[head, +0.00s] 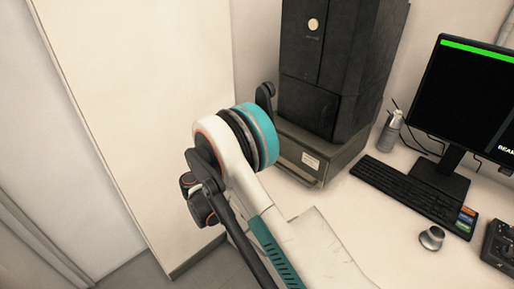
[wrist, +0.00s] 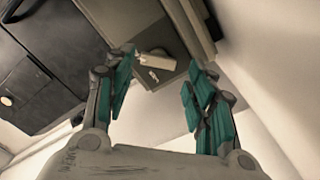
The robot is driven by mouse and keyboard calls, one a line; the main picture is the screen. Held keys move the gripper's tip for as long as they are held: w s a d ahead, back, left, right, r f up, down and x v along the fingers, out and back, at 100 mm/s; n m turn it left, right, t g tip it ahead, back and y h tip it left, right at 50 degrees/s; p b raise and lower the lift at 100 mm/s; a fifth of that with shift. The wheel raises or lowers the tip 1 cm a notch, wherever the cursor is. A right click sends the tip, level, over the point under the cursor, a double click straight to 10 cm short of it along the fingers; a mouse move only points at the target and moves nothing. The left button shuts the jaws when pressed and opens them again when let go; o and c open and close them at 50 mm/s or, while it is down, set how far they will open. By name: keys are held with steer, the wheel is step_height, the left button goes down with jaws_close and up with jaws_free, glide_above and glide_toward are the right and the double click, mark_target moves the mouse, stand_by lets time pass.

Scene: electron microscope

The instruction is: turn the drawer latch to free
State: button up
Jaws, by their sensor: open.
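The drawer unit (head: 305,160) is a grey-brown box under the tall black cabinet, with a small white label on its front. In the wrist view its dark front (wrist: 165,72) shows tilted beyond my fingers. A pale bar-like piece, which looks like the latch (wrist: 155,62), sticks out there; I cannot tell its exact angle. My gripper (wrist: 160,86) is open and empty, its teal-padded fingers on either side of the view of the latch, apparently short of it. In the head view my arm hides the gripper and the latch.
The black cabinet (head: 330,60) stands on the drawer unit. To its right are a bottle (head: 390,132), a keyboard (head: 415,190), a monitor (head: 470,100) and a small knob-like device (head: 431,238) on the white desk (head: 370,225). A pale wall (head: 140,100) is at left.

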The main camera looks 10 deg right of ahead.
steer(key=shift+v, duration=1.05)
steer(key=shift+r, duration=0.1)
